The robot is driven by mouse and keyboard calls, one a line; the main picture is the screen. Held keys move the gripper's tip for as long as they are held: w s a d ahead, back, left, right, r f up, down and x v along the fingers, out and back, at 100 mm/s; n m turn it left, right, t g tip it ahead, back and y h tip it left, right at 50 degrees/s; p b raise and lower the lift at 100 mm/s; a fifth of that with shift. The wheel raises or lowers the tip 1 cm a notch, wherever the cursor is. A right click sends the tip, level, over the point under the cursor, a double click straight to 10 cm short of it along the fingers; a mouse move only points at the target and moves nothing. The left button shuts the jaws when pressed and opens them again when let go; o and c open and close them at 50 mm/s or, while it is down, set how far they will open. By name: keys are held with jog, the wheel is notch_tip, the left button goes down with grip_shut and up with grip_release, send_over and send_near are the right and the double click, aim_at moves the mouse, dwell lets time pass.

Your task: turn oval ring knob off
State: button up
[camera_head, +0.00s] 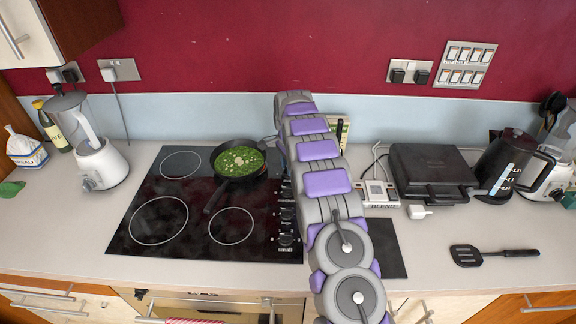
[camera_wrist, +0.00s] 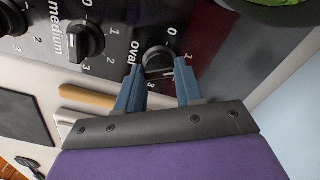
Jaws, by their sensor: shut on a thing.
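The oval ring knob (camera_wrist: 158,57) is a dark round knob on the black hob panel in the wrist view, beside the printed word "oval" and the numbers 0 and 1. My gripper (camera_wrist: 156,68) has its two blue fingers on either side of this knob and is shut on it. The fingers partly cover the knob, and its exact pointer setting is hard to read. The medium knob (camera_wrist: 85,40) sits to the left in the wrist view.
The black hob (camera_head: 131,243) holds a dark pan (camera_head: 213,196) with green food at its back right, left of my arm. A black grill (camera_head: 432,170), kettle (camera_head: 505,160) and spatula (camera_head: 467,256) are on the right. A blender (camera_head: 100,165) stands at left.

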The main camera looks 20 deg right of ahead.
jog(key=shift+c, duration=1.3)
jog(key=shift+r, duration=0.1)
jog(key=shift+n+p, duration=0.4)
jog(key=shift+p, duration=0.05)
jog(key=shift+r+n+p, duration=0.1)
jog(key=shift+n+p, duration=0.8)
jog(key=shift+p, duration=0.1)
jog(key=n+p, duration=0.2)
jog(key=shift+n, duration=0.4)
jog(key=n+p, duration=0.2)
jog(key=n, duration=0.1)
jog(key=shift+w, duration=0.1)
jog(key=shift+n+p, duration=0.7)
jog(key=shift+n, duration=1)
